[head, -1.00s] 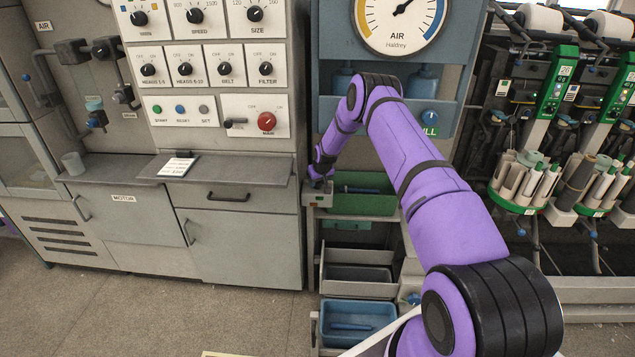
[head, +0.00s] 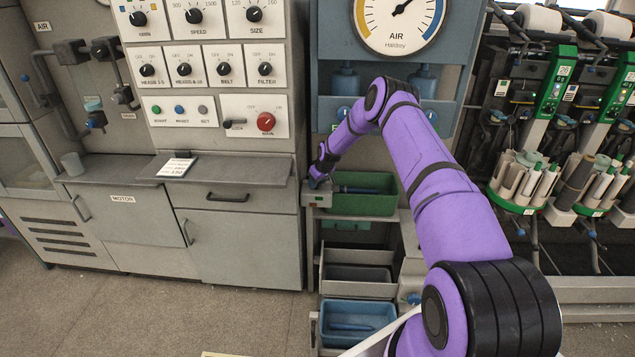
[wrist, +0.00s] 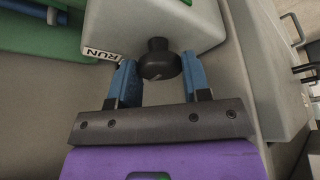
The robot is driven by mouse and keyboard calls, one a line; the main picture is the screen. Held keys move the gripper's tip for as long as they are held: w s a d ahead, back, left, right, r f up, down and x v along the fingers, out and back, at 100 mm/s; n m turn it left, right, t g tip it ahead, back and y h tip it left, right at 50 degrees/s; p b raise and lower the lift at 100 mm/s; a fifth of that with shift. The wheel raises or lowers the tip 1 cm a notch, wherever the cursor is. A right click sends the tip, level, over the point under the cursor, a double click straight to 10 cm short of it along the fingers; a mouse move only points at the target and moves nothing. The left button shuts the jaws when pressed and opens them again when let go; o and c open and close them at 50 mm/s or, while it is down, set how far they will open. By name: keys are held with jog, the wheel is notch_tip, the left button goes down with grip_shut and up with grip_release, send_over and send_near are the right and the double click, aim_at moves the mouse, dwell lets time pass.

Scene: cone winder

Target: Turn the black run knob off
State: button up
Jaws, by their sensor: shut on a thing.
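The black run knob (wrist: 160,58) sticks out of the face of a grey box, beside a label reading RUN (wrist: 102,53) in the wrist view. My gripper (wrist: 159,75) has its blue fingers on either side of the knob and is shut on it. In the head view my gripper (head: 315,183) is at the small grey box (head: 319,198) on the left of the green bin. The knob itself is hidden there by my wrist.
The green bin (head: 363,208) is right beside the box, with a grey tray (head: 325,258) and a blue bin (head: 325,309) below. A grey cabinet (head: 243,245) with a ledge stands close on the left. Winding heads with cones (head: 520,190) stand on the right.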

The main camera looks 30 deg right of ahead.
jog(key=o, duration=0.9)
jog(key=shift+s+r, duration=0.15)
jog(key=shift+r, duration=0.35)
jog(key=v, duration=0.4)
jog(key=shift+d, duration=0.1)
jog(key=s, duration=0.4)
jog(key=s+d, duration=0.1)
jog(key=s, duration=0.3)
jog(key=s+d, duration=0.1)
jog(key=s, duration=0.2)
jog(key=shift+s+d, duration=0.1)
jog(key=shift+s, duration=0.3)
